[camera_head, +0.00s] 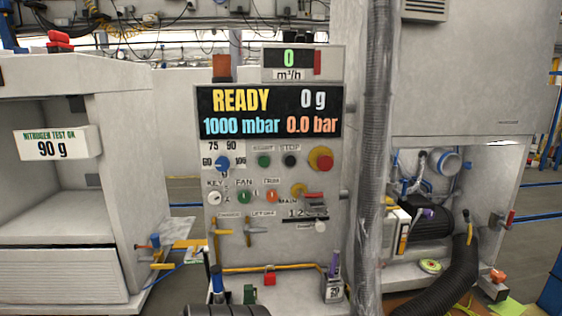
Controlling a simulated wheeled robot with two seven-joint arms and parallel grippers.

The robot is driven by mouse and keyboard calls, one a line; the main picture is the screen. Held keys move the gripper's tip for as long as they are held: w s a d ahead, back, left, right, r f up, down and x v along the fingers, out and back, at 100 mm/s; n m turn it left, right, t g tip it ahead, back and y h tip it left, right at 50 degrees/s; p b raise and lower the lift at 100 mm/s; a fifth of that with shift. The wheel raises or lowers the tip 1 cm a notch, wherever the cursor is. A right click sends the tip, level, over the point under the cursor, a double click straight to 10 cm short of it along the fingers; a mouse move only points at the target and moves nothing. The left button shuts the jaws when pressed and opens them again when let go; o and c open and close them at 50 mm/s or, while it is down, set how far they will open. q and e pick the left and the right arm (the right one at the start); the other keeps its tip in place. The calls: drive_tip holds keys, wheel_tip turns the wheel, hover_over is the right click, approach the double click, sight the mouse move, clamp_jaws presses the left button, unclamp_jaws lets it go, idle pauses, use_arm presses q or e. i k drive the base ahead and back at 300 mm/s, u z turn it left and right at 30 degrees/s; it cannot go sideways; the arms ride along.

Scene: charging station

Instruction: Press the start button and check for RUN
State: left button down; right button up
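The control panel (335,215) stands upright in the middle of the head view. Its display (268,111) reads READY, 0 g, 1000 mbar and 0.0 bar; RUN does not show. A green button (264,161) sits under a small blurred label that may read START. A black button (290,161) sits to its right under the label STOP. Neither of my grippers is in view, and nothing covers these buttons.
A red emergency-type button (321,159) sits right of the black one. A blue knob (222,163), a green FAN knob (244,196) and a red knob (271,195) are nearby. A grey hose (375,150) runs along the panel's right. A cabinet (65,275) stands left.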

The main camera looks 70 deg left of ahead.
sight(263, 160)
drive_tip(key=u, duration=0.4)
drive_tip(key=i, duration=0.75)
drive_tip(key=u, duration=1.1)
drive_tip(key=i, duration=0.5)
drive_tip(key=u, duration=0.45)
